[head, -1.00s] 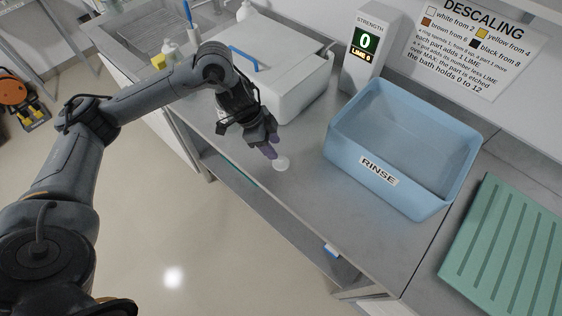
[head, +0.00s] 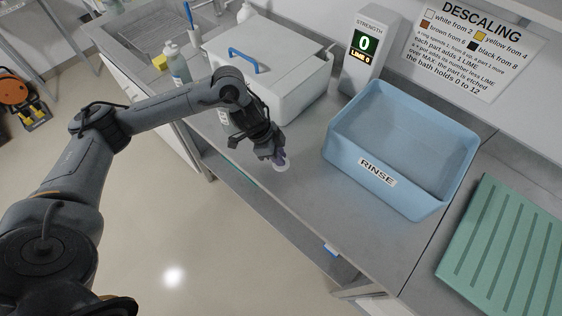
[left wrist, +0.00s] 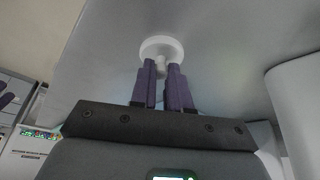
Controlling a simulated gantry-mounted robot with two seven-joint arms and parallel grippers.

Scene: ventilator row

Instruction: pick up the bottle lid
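The bottle lid is a small white disc with a short stub, lying on the grey counter in the head view (head: 284,168). It also shows at the top of the left wrist view (left wrist: 161,44). My left gripper (head: 279,159) points down at it, with its purple fingertips right at the lid. In the left wrist view the fingers (left wrist: 162,68) stand a little apart, with the stub showing between their tips. I cannot tell whether they touch it. The fingers partly cover the lid in the head view. My right gripper is not in view.
A blue RINSE basin (head: 345,168) stands right of the lid. A white lidded box (head: 300,88) with a blue handle stands behind the gripper. A STRENGTH display (head: 365,40) reads 0. A green ribbed mat (head: 470,235) lies at right. The counter's front edge is close to the lid.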

